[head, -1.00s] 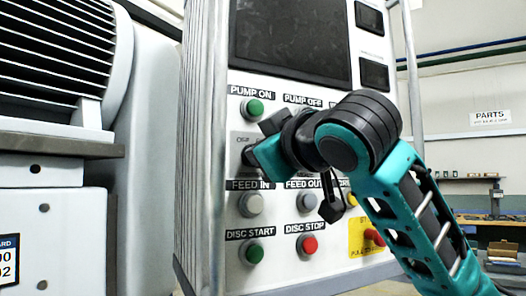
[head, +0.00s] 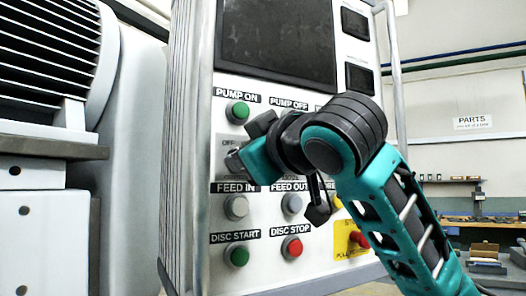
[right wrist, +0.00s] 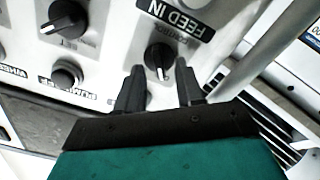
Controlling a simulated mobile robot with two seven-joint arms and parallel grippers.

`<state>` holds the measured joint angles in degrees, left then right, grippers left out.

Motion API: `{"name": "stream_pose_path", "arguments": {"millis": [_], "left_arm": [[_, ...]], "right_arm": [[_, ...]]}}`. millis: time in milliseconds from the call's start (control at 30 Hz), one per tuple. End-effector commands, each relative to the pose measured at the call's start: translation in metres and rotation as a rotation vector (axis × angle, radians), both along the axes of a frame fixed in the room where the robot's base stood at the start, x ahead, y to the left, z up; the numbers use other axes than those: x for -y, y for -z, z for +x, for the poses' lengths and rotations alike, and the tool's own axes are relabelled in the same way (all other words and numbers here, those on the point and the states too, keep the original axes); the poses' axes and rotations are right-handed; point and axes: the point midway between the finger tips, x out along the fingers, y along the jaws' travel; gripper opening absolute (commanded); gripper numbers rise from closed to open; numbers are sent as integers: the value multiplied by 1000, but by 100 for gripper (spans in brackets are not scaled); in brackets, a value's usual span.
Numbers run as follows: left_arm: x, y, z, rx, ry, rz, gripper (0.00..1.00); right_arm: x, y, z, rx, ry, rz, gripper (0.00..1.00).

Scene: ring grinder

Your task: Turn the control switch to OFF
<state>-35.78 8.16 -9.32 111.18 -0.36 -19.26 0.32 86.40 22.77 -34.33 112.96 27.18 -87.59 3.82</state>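The control switch (right wrist: 158,57) is a round black knob with a white pointer mark, seen in the right wrist view beside its CONTROL lettering. My right gripper (right wrist: 160,67) is open, with one dark finger on each side of the knob in that view. Gaps show between knob and fingers; I see no contact. In the head view my right gripper (head: 237,161) is at the panel by the OFF lettering (head: 229,140), and its teal body and wrist hide most of the switch. My left gripper is out of view.
The control panel (head: 222,190) carries the green PUMP ON button (head: 238,112), grey FEED IN button (head: 236,207), green DISC START button (head: 238,256) and red DISC STOP button (head: 292,247) close by. A grey machine (head: 45,230) stands left. A vertical rail (head: 393,75) edges the panel's right.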

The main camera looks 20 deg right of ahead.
Motion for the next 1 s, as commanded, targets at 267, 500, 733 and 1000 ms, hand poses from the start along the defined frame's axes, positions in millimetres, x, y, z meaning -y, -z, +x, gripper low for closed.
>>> {"name": "stream_pose_path", "arguments": {"millis": [267, 500, 733, 1000], "left_arm": [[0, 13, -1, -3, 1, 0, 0], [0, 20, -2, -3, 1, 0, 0], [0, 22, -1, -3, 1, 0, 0], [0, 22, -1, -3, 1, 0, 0]], "right_arm": [[13, 1, -51, 8, 0, -1, 37], [24, 1, -98, 6, 1, -1, 37], [29, 0, -119, 2, 0, -1, 37], [30, 0, -121, 0, 1, -1, 37]]}}
